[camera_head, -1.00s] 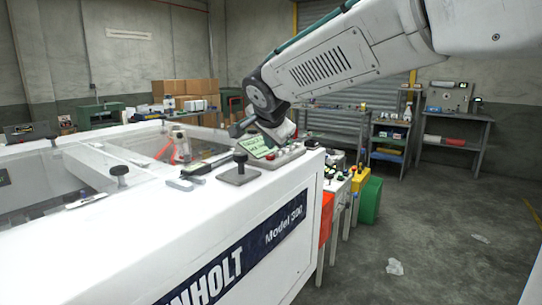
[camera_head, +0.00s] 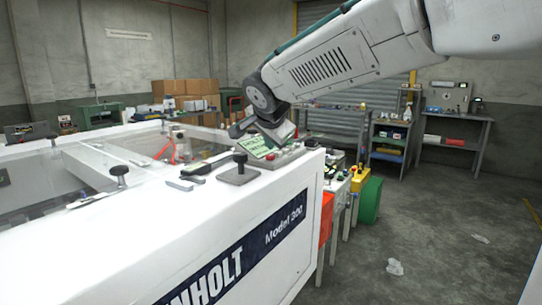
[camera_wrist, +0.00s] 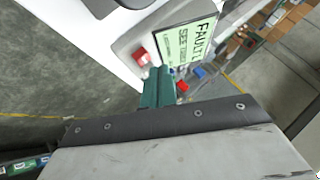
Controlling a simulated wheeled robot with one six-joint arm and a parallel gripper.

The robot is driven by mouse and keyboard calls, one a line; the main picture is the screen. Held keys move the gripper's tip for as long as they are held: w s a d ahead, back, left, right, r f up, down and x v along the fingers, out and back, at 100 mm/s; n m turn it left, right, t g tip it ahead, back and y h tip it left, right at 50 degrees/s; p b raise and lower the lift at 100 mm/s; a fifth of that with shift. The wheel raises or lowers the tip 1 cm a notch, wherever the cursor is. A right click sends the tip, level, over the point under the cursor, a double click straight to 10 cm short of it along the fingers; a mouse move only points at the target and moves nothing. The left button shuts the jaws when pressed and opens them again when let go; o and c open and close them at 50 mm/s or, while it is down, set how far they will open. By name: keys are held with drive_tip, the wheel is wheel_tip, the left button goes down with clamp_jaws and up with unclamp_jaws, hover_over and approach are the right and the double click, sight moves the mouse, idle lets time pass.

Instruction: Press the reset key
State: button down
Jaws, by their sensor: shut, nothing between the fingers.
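The control panel (camera_wrist: 127,46) sits on the near right corner of the white machine. Its lit green screen (camera_wrist: 190,40) reads FAULT in the wrist view, and the screen also shows in the head view (camera_head: 254,146). A small red key (camera_wrist: 141,55) stands on the panel beside the screen; I cannot read a label on it. My gripper (camera_wrist: 157,71) is shut and empty, with its teal fingers pointing at the panel. The fingertips appear close beside the red key; I cannot tell whether they touch it. In the head view the fingertips cannot be made out.
The white machine (camera_head: 230,225) fills the left, with a black knob on a square plate (camera_head: 239,168) near the panel. An orange bin (camera_head: 326,216) and a green bin (camera_head: 370,200) stand beyond its right side. The floor (camera_head: 440,240) at right is mostly clear.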

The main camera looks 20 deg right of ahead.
sight(270, 161)
drive_tip(key=shift+f, duration=0.35)
drive_tip(key=shift+f, duration=0.45)
idle(0.5)
drive_tip(key=shift+r, duration=0.9)
drive_tip(key=shift+r, duration=0.1)
wheel_tip(270, 161, up, 5)
drive_tip(key=shift+f, duration=0.1)
idle(0.4)
idle(0.6)
